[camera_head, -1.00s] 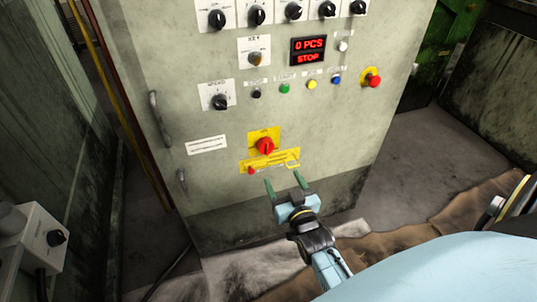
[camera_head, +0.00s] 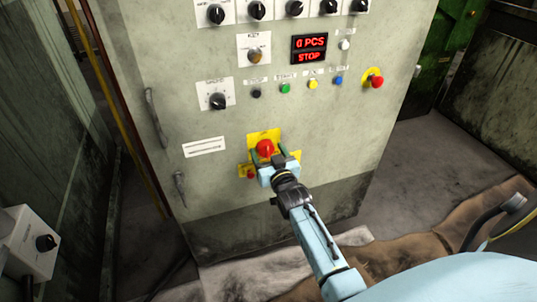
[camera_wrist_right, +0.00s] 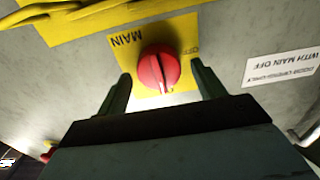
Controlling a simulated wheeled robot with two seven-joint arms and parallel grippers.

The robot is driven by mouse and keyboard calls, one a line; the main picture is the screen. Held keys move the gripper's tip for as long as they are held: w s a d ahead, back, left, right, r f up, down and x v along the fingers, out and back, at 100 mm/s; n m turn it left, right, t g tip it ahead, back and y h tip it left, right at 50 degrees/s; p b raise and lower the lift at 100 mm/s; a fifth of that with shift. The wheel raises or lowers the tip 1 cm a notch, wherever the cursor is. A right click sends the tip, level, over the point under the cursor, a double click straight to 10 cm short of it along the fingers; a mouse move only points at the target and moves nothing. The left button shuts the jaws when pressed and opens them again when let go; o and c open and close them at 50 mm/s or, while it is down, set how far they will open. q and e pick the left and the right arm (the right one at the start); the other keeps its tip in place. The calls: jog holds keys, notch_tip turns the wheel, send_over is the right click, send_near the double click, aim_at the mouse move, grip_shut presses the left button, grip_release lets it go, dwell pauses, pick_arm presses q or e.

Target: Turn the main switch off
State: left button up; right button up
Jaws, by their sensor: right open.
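The main switch is a round red knob (camera_head: 265,148) on a yellow plate, low on the front of the grey cabinet. In the right wrist view the red knob (camera_wrist_right: 158,70) shows a raised grip bar, close to upright in the picture, and the plate reads MAIN and OFF. My right gripper (camera_head: 266,158) is at the switch. Its two green fingers (camera_wrist_right: 160,90) are open, one on each side of the knob, with a gap on both sides in the wrist view. My left gripper is not in view.
The grey cabinet (camera_head: 330,190) has black knobs, small coloured buttons, a display reading STOP (camera_head: 309,49) and a red emergency button (camera_head: 376,82) above. A yellow hasp strip (camera_wrist_right: 75,18) lies beside the switch. A switch box (camera_head: 30,243) stands at lower left.

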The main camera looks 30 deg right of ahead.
jog(key=shift+c, duration=0.4)
jog(key=c, duration=0.9)
